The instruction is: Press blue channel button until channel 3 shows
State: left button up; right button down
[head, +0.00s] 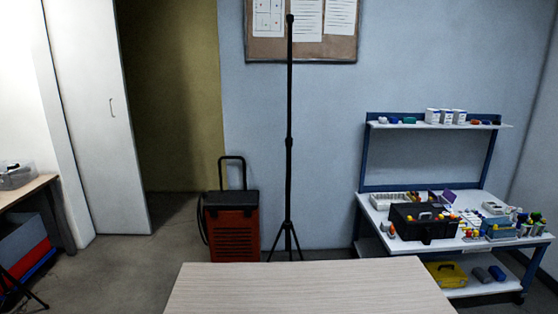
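No blue channel button and no channel display can be made out in the head view. A workbench (365,202) with a blue frame stands at the right against the wall, crowded with small items. A black case (424,232) sits on its top, with small yellow, red and white pieces on and around it. These pieces are too small to tell apart, so I cannot tell whether a button is among them. Neither of my grippers is in view.
A bare wooden table (310,290) is close in front. Behind it stand a red and black wheeled unit (234,230) and a thin black tripod pole (289,140). A side desk (25,190) is at the left, near a white door (98,120). Floor is open between.

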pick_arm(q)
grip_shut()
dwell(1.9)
